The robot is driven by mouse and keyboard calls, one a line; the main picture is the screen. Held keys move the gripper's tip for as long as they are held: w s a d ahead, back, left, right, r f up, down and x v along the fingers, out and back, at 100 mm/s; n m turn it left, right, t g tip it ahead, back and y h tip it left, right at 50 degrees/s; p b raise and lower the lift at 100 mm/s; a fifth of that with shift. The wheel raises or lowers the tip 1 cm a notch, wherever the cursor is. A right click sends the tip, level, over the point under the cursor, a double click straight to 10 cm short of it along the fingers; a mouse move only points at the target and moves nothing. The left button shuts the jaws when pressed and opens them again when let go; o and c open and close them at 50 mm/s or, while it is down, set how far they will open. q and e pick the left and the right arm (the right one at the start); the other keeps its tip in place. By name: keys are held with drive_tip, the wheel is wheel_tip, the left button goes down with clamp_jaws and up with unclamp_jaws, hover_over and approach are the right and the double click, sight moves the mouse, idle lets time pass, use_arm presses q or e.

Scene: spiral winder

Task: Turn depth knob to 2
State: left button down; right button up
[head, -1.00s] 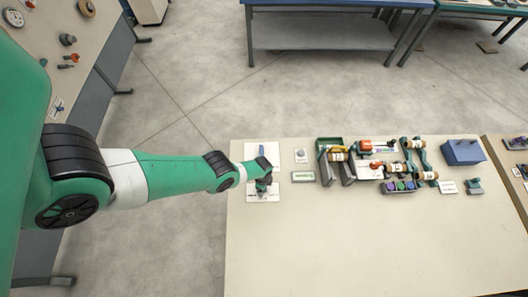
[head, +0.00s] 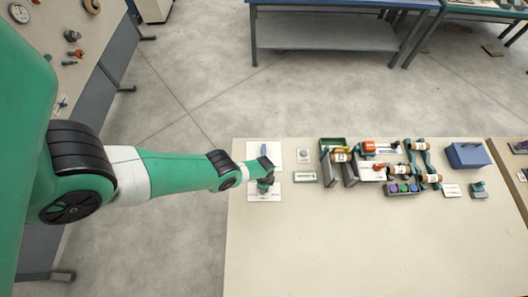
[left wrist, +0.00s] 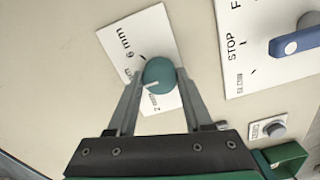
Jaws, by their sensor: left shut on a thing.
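The depth knob is a round teal knob (left wrist: 158,74) with a white pointer line, on a white plate (left wrist: 150,28) in the left wrist view. The plate reads "6 mm" at the upper left, a label partly hidden by a finger at the left, and a "2" below the knob. The pointer line aims left and slightly down, between the hidden label and the "2". My left gripper (left wrist: 158,82) is shut on the knob, one finger on each side. In the head view my left gripper (head: 265,184) is over the plate (head: 272,194) and hides the knob. My right gripper is not in view.
A STOP plate with a blue lever (left wrist: 300,41) and a grey button (left wrist: 275,130) are nearby. In the head view, a green tray (head: 332,142), several spools and a blue box (head: 467,155) stand to the right. The bench front (head: 350,245) is clear.

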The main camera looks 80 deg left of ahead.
use_arm(q)
drive_tip(key=shift+n, duration=0.4)
drive_tip(key=n, duration=0.5)
drive_tip(key=shift+f+b, duration=0.1)
drive_tip(key=shift+b, duration=0.2)
drive_tip(key=n, duration=0.6)
drive_tip(key=shift+c, duration=1.5)
unclamp_jaws()
